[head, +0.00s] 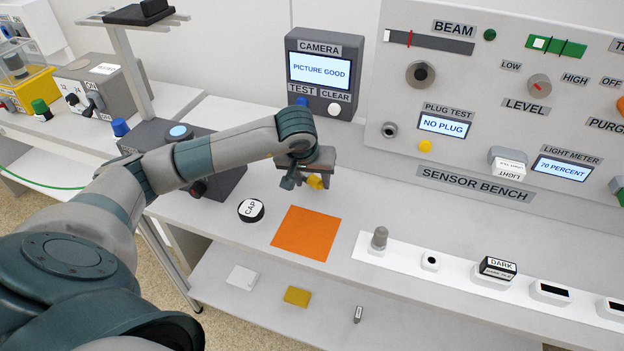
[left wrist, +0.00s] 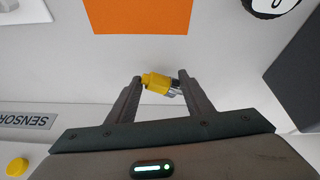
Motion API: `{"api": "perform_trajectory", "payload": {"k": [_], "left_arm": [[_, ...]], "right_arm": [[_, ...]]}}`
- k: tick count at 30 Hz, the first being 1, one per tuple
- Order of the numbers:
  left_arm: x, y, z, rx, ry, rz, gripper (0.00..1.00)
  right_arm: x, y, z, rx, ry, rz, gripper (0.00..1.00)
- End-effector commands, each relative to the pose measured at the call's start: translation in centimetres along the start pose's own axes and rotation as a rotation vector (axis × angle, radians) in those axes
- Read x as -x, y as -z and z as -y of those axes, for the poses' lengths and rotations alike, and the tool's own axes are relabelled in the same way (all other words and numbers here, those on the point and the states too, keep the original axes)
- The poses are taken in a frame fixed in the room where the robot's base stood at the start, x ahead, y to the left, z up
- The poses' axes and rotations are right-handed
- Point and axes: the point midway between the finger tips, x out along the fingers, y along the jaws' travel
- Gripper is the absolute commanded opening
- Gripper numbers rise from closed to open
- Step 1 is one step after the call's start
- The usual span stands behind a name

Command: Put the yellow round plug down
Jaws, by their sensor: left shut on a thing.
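My left gripper (head: 302,182) is shut on the yellow round plug (head: 315,182), above the bench top behind the orange mat (head: 306,233). In the left wrist view the yellow plug (left wrist: 158,83), with a silvery metal end, lies crosswise between the two fingers of the left gripper (left wrist: 156,86). Bare bench surface shows around it there, and the orange mat (left wrist: 138,14) is a little way off. Whether the plug touches the bench cannot be told. My right gripper is in neither view.
A black and white cap (head: 250,210) lies left of the mat. The camera box (head: 319,75) and sensor bench panel (head: 480,110) stand behind. A white strip (head: 400,258) with a grey round plug (head: 379,239) and several sockets is at right. The mat is empty.

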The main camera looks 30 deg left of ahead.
Motion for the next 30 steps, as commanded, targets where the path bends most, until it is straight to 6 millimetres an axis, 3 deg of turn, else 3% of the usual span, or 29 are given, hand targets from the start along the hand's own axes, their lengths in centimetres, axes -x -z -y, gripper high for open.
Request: {"api": "perform_trajectory", "payload": {"k": [13,14,16,30], "left_arm": [[-0.1,-0.1,0.0,0.000,0.000,0.000,0.22],[-0.1,-0.1,0.0,0.000,0.000,0.000,0.49],[-0.1,-0.1,0.0,0.000,0.000,0.000,0.66],[0.0,0.0,0.0,0.000,0.000,0.000,0.66]], "right_arm": [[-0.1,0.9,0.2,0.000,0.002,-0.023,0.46],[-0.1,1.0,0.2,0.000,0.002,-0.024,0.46],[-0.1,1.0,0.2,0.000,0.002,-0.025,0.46],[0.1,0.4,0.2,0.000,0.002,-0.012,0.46]]}}
